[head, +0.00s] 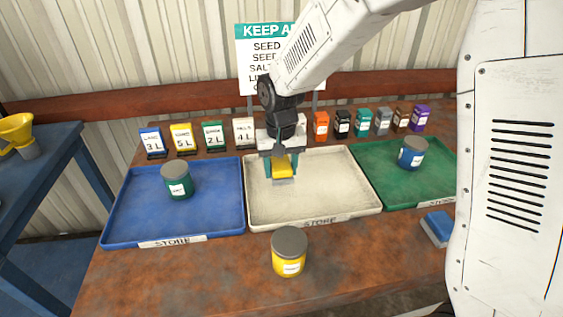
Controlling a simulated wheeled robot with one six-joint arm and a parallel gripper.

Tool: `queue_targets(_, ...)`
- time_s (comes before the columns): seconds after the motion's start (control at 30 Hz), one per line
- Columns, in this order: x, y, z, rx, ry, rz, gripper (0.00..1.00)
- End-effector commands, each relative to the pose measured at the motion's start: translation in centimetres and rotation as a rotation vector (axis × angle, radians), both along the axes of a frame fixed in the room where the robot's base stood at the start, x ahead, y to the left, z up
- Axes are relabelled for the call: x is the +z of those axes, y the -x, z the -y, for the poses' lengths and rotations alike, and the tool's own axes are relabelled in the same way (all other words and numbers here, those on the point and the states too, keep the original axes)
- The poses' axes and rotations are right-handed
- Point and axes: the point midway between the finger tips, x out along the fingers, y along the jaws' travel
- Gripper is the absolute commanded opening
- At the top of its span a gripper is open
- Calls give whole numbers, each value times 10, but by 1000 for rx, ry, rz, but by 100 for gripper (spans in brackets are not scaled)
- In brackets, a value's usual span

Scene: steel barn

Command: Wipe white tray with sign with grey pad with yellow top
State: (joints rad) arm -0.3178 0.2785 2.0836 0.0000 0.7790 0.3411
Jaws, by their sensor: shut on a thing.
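The white tray (325,185) lies in the middle of the rusty table, with a small sign (320,221) on its front edge. My gripper (281,168) points down over the back left part of this tray. It is shut on the grey pad with the yellow top (283,169); the yellow part shows between the fingers, with a thin grey part below. I cannot tell whether the pad touches the tray floor. The tray holds no other object that I can see.
A blue tray (215,215) with a green jar (177,180) is at left. A green tray (378,168) with a blue jar (412,152) is at right. A yellow jar (289,252) stands in front. A blue-topped pad (438,228) lies at right. Small labelled containers line the back.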

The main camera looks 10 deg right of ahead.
Motion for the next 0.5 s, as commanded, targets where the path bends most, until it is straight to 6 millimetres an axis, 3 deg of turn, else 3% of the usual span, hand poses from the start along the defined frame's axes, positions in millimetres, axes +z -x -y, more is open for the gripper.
queue_targets(0.3,29,-1,3,-4,-1,2,29)
queue_targets(0.5,37,0,4,-5,0,0,29)
